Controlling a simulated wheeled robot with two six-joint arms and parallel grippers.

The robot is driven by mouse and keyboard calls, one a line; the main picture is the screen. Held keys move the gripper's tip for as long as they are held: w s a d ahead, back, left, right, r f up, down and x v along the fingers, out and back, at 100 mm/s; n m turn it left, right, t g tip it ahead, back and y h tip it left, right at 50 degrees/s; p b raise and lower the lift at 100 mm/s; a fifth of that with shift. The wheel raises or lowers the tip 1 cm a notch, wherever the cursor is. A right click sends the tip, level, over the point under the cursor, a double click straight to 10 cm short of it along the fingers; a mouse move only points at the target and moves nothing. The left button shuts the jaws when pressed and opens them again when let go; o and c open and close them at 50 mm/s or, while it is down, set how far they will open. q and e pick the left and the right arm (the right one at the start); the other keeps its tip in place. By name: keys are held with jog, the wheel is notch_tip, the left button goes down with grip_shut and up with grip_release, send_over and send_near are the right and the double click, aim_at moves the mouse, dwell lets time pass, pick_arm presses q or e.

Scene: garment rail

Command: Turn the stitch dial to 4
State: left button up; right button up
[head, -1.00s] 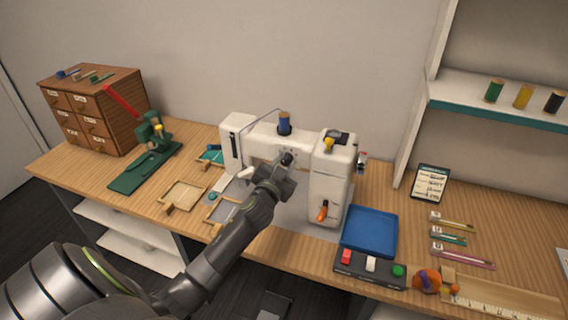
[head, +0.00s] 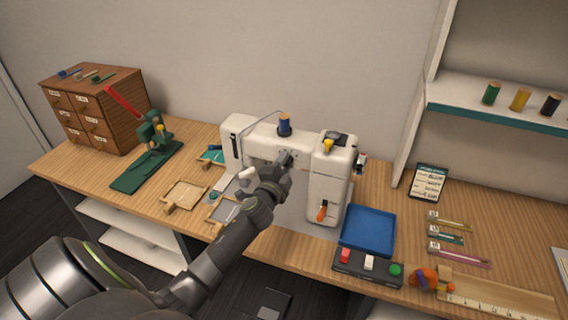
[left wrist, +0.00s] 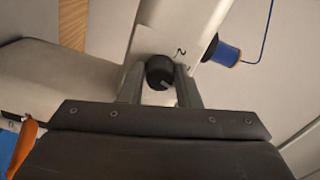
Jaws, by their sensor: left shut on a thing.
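The white sewing machine (head: 328,180) stands on the wooden table. Its stitch dial (left wrist: 159,72) is a small black knob with a light mark near its lower edge in the left wrist view. A printed "2" shows on the white face just above the dial; other numbers are hidden or too small to read. My left gripper (head: 284,160) reaches the front of the machine, and in the left wrist view its two fingers (left wrist: 160,88) are shut on the dial, one on each side. In the head view the gripper hides the dial. My right gripper is in neither view.
A blue spool (head: 284,125) stands on top of the machine. An orange lever (head: 321,213) is low on its right front. A blue tray (head: 368,230) and a button panel (head: 368,264) lie to the right. Wooden frames (head: 185,194) lie to the left.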

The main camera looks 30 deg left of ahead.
pick_arm(q)
jog(key=shift+m, duration=0.6)
jog(key=o, duration=1)
jog(key=shift+c, duration=0.2)
jog(key=shift+s, duration=0.1)
jog(key=b+v, duration=0.1)
jog(key=v, duration=1.6)
jog(key=shift+s+b, duration=0.15)
jog(key=shift+b, duration=0.2)
jog(key=shift+f, duration=0.1)
